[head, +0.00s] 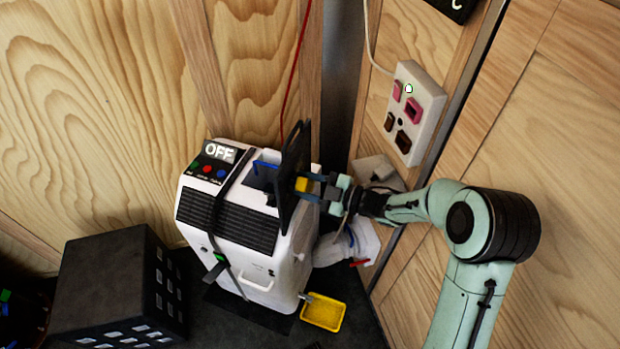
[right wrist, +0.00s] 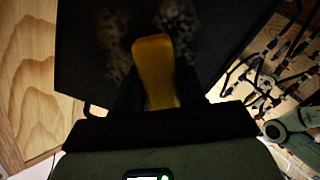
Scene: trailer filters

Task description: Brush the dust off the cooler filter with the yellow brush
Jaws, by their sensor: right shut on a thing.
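The cooler filter (head: 291,180) is a thin dark panel standing upright at the right side of the white cooler (head: 262,240). In the right wrist view the filter (right wrist: 85,60) fills the upper middle, with grey dust patches (right wrist: 176,20) on its face. My right gripper (head: 316,187) is shut on the yellow brush (right wrist: 154,72), which also shows as a small yellow block (head: 302,185) in the head view. The brush is in front of the filter face; whether it touches is unclear. Its bristles cannot be made out. My left gripper is not in view.
A yellow tray-like thing (head: 322,312) lies on the dark floor by the cooler. A black box (head: 115,285) stands at left. A switch panel (head: 414,112) is on the wooden wall behind my right arm. Cables (right wrist: 275,75) show at right in the wrist view.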

